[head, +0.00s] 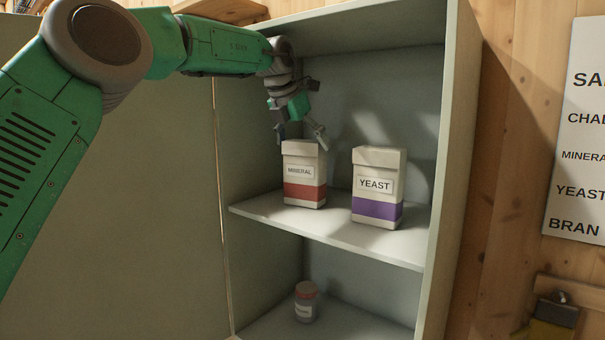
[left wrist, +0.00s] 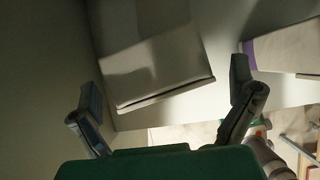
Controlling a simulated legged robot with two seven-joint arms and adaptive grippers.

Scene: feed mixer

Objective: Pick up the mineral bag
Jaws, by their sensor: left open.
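The mineral bag (head: 304,176) stands upright on the cabinet's middle shelf, white with a red band and a MINERAL label. My left gripper (head: 303,134) is just above its top, fingers pointing down. In the left wrist view the open fingers of my left gripper (left wrist: 168,105) show with the pale top of the mineral bag (left wrist: 157,68) ahead and between them. I cannot tell whether a finger touches the bag. My right gripper is not in view.
The yeast bag (head: 377,188), with a purple band, stands close to the right on the same shelf (head: 330,228). A small red-lidded jar (head: 305,303) stands on the lower shelf. The cabinet's right wall (head: 452,160) and back panel bound the space.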

